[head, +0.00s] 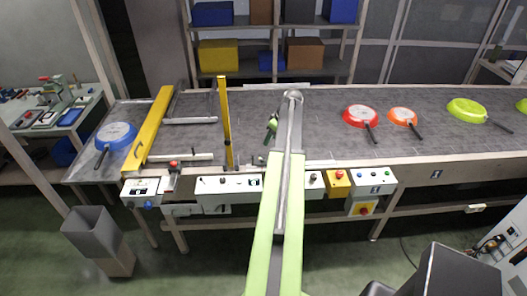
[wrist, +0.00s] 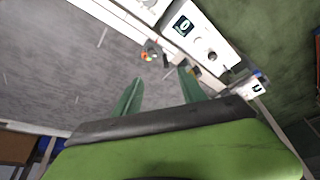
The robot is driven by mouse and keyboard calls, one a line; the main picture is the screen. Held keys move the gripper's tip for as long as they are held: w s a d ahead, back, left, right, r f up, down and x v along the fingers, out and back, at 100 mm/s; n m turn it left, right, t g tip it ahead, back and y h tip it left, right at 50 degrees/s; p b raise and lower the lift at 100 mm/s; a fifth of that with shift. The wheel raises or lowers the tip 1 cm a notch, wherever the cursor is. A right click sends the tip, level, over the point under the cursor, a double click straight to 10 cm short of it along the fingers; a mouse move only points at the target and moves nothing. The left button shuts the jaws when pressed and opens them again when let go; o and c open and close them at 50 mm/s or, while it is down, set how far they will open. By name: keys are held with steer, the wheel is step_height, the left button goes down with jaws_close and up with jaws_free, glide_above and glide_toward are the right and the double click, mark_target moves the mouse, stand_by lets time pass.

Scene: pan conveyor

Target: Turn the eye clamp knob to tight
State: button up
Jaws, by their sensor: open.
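My gripper (wrist: 160,74) is open and empty, its two green fingers apart above the grey conveyor belt (wrist: 60,60). In the head view the gripper (head: 271,128) is partly hidden by my arm, over the middle of the belt. A small fixture (wrist: 150,52) with orange and green spots stands at the belt's edge, just beyond the fingertips and apart from them. It may be the eye with its clamp; the knob on it is too small to make out. A small dark part (head: 258,160) shows at the belt's front edge in the head view.
White control boxes (head: 228,184) line the belt's front edge; one with a dark knob (wrist: 211,56) is near the fingers. A yellow guide bar (head: 153,128) and yellow post (head: 225,120) stand left. Blue (head: 116,134), red (head: 361,115), orange (head: 402,116) and green pans (head: 466,110) lie on the belt.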

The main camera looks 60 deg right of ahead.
mark_target(263, 159)
steer(key=b+x, duration=0.5)
steer(key=s+d+b+x, duration=0.1)
steer(key=b+x, duration=0.5)
steer(key=d+b+x, duration=0.1)
steer(key=b+x, duration=0.4)
steer(key=shift+s+f, duration=0.1)
steer(key=shift+f, duration=0.45)
steer(key=shift+r, duration=0.1)
